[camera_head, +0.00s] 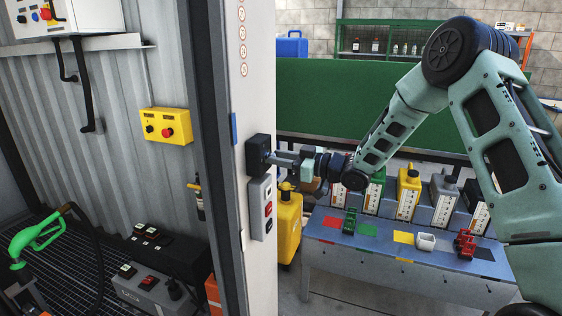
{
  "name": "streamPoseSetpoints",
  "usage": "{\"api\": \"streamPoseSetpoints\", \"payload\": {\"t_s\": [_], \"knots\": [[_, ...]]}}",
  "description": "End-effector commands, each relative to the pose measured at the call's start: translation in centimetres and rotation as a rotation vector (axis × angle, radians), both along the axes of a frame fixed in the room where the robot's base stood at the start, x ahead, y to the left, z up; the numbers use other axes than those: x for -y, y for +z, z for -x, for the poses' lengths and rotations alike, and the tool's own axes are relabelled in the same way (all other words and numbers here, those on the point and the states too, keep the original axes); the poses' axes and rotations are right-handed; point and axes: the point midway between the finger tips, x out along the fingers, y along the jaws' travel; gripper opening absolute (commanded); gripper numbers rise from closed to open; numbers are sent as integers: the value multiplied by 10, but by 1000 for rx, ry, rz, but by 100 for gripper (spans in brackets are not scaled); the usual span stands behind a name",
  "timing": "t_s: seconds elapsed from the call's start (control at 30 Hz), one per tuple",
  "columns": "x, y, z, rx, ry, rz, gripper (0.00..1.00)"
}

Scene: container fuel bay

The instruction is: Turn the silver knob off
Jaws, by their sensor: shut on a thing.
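A black switch box (258,153) is mounted on the edge of the pale door post, at mid-height. My gripper (280,159) reaches it from the right, with its fingers right at the face of the box. The fingers are shut on the silver knob there. The knob is almost wholly hidden by the fingers, and its turn position cannot be read. My arm comes in from the right side of the picture.
A grey button box (261,207) sits just below the black box. A yellow box with a red button (167,125) is on the corrugated wall. A blue-grey table (335,255) with several canisters stands below my arm. A green fuel nozzle (37,232) is at left.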

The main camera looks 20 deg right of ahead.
Motion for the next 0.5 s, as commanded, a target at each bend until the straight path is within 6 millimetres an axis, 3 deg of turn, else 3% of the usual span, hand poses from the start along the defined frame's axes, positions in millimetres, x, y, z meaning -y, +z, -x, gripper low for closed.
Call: {"api": "streamPoseSetpoints", "payload": {"t_s": [0.5], "knots": [[-1, -9, 1, 310, 0, 267, 3]]}}
